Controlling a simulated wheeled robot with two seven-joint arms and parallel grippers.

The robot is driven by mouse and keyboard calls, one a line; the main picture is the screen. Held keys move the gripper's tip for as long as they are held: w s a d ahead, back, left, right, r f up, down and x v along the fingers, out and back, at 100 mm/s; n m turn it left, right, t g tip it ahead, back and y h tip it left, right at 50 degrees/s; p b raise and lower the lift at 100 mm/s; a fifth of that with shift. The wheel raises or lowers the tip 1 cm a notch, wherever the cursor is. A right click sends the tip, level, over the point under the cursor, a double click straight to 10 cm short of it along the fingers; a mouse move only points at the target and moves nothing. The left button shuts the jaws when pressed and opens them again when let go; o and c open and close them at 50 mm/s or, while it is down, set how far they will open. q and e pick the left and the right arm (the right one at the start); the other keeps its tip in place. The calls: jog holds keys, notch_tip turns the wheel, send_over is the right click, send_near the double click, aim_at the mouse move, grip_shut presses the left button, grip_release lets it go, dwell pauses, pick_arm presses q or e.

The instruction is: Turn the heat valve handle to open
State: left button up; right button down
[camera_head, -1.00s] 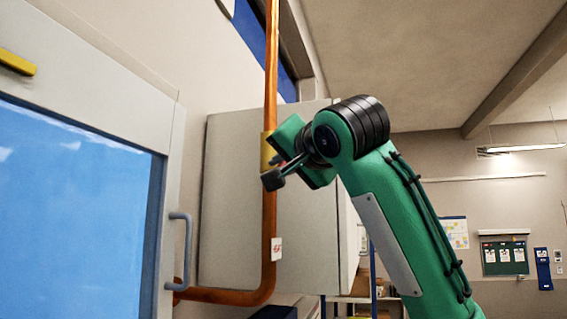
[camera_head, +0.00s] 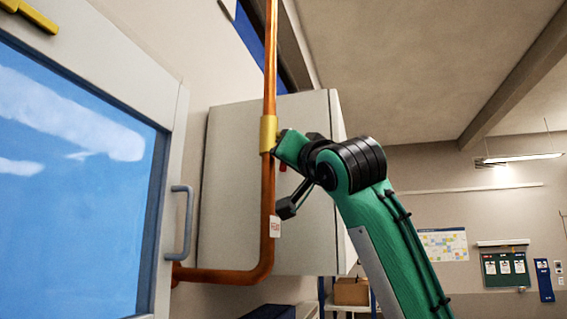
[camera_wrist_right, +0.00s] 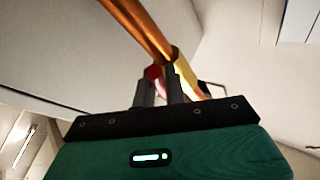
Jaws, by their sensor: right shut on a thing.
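A copper pipe (camera_head: 269,62) runs upright in front of a pale cabinet, with a yellow valve body (camera_head: 268,133) on it. My right gripper (camera_head: 284,150) is at the right side of the valve; its green body and wrist cover most of the handle. A small red part of the valve handle (camera_head: 283,167) shows just below the gripper. In the right wrist view, the two dark fingers (camera_wrist_right: 162,78) reach up to the red handle (camera_wrist_right: 153,72) beside the yellow valve body (camera_wrist_right: 181,76). The fingers are shut on the handle; the exact contact is hard to see. My left gripper is out of view.
The pale cabinet (camera_head: 233,190) stands close behind the pipe. A white-framed blue panel with a grey pull handle (camera_head: 181,228) is at the left. The pipe bends left low down, below a small label (camera_head: 275,227). Open room lies to the right.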

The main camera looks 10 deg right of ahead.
jog(key=c, duration=1.5)
grip_release()
jog(key=shift+o, duration=0.2)
jog(key=shift+s+f, duration=0.1)
jog(key=shift+s+d+f, duration=0.15)
jog(key=shift+s, duration=0.05)
jog(key=b+v, duration=0.7)
jog(key=v, duration=0.6)
jog(key=shift+b, duration=0.35)
